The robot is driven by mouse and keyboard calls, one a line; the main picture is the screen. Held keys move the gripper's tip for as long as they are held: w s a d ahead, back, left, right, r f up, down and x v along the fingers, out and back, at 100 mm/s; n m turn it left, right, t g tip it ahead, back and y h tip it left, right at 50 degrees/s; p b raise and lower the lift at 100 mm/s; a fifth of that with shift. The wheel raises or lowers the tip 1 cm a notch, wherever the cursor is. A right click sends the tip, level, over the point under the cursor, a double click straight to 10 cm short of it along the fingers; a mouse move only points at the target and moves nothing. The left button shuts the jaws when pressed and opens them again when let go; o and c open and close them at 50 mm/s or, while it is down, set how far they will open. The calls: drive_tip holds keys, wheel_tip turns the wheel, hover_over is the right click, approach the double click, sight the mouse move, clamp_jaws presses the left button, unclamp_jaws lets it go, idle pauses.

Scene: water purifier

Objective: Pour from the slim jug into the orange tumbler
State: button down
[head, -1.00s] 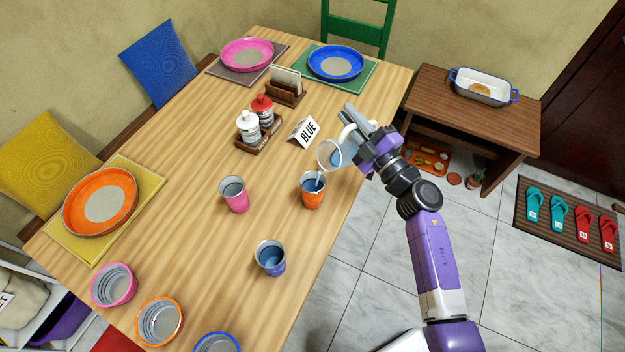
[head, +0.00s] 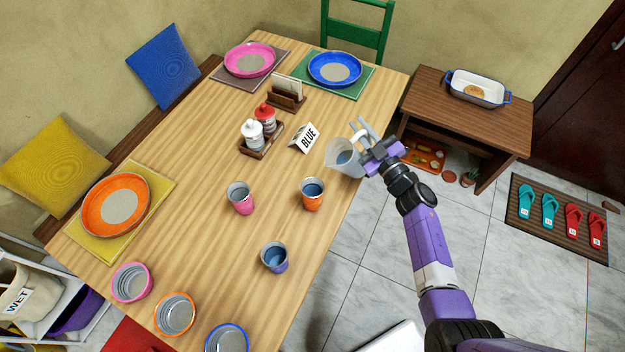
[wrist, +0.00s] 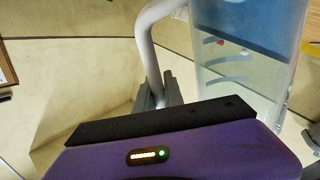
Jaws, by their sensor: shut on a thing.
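The slim jug (head: 340,165) is clear with a white handle and some bluish water inside. It is held above the table's right edge, to the upper right of the orange tumbler, tilted only a little. My gripper (head: 364,130) is shut on the jug's handle; the wrist view shows the white handle (wrist: 148,45) between the grey fingers and the clear jug wall (wrist: 245,75) with red and blue marks. The orange tumbler (head: 313,201) stands upright on the table with bluish water in it. No stream shows between jug and tumbler.
A pink tumbler (head: 241,203) and a blue tumbler (head: 275,262), both holding water, stand near the orange one. Several ridged cups (head: 175,314) line the near edge.

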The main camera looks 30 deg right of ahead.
drive_tip(key=shift+w+d+f+m+g+p, duration=0.15)
drive_tip(key=shift+d+f+m+p, duration=0.2)
drive_tip(key=shift+d+f+m, duration=0.5)
drive_tip(key=shift+w+d+f+m+g+p, duration=0.2)
drive_tip(key=shift+d+f+m+p, duration=0.25)
drive_tip(key=shift+m, duration=0.75)
drive_tip(key=shift+w+d+f+m+g+p, duration=0.15)
drive_tip(key=shift+d+f+m+p, duration=0.15)
drive_tip(key=shift+d+f+m, duration=0.6)
drive_tip(key=shift+a+r, duration=0.2)
drive_tip(key=shift+r, duration=0.1)
wheel_tip(320, 180, up, 6)
drive_tip(key=shift+f, duration=0.1)
